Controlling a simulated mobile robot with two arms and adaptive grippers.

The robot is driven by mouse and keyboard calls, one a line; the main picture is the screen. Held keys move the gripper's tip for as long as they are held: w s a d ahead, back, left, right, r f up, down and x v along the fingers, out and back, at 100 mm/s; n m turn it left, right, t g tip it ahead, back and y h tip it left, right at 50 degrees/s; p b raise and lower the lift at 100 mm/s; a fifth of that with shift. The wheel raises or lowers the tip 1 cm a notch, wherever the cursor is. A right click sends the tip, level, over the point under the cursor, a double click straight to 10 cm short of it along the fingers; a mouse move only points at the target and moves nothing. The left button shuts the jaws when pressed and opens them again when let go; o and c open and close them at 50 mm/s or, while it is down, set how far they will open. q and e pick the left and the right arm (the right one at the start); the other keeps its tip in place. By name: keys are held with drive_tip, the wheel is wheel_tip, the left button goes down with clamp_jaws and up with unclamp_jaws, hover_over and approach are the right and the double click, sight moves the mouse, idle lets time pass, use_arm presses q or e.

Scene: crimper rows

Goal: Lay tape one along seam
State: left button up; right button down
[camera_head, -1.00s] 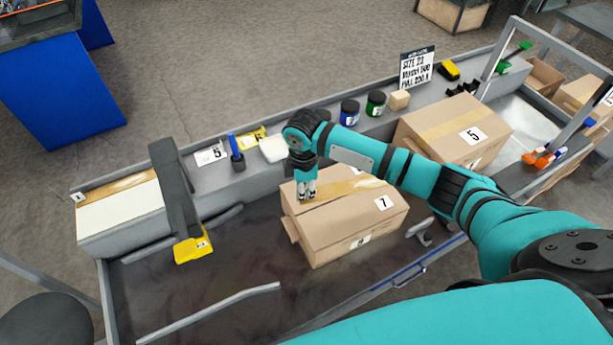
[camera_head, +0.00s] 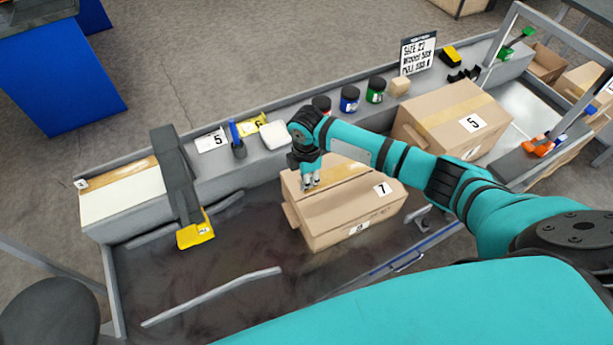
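The closed cardboard box labelled 7 (camera_head: 345,217) sits on the dark worktop. A tan tape-like strip (camera_head: 345,177) runs along its top near the seam; I cannot tell how firmly it lies. My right gripper (camera_head: 310,185) points down over the left end of the box top, at or just above the surface. Its fingers are too small to tell whether they are open or hold tape.
Behind the box, a grey ledge holds a white block (camera_head: 273,135), a blue jar (camera_head: 349,98), a green jar (camera_head: 376,89) and a sign (camera_head: 418,54). Box 5 (camera_head: 455,118) stands to the right. A grey rail (camera_head: 215,296) lies in front; worktop around it is clear.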

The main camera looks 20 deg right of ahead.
drive_tip(key=b, duration=0.3)
hover_over(306, 198)
drive_tip(key=shift+s+f, duration=0.15)
drive_tip(key=shift+f, duration=3.15)
drive_tip(key=c, duration=1.4)
unclamp_jaws()
drive_tip(key=shift+r, duration=0.1)
wheel_tip(306, 198, up, 12)
drive_tip(key=shift+f, duration=0.1)
drive_tip(key=shift+s+f, duration=0.1)
drive_tip(key=shift+s, duration=0.05)
